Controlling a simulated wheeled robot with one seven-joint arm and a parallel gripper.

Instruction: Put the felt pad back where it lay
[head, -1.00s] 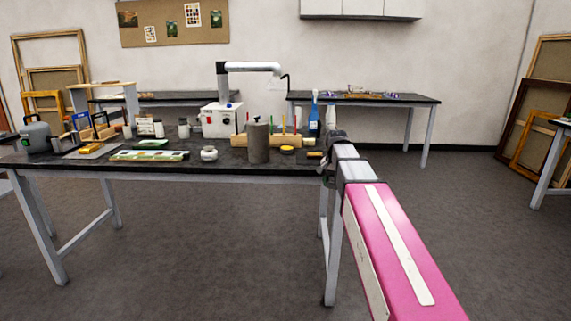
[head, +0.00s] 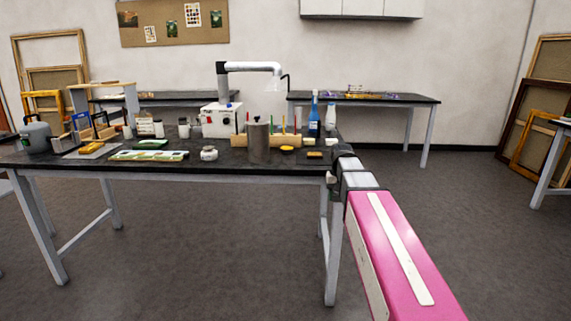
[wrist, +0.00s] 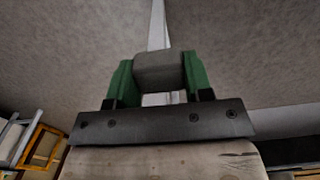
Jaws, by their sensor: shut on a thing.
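In the wrist view my gripper (wrist: 158,76) has two green fingers shut on a plain grey block (wrist: 158,64), which I take to be the felt pad. It is held between the fingertips, clear of any surface that I can see. In the head view my pink arm reaches forward to the right end of the long dark table (head: 215,168). The fingers and the pad are hidden there behind my arm's end. I cannot tell which spot on the table the pad came from.
A yellow block (head: 315,155) lies near the right end. A blue bottle (head: 314,115) stands behind it. Several tools and containers crowd the left half.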

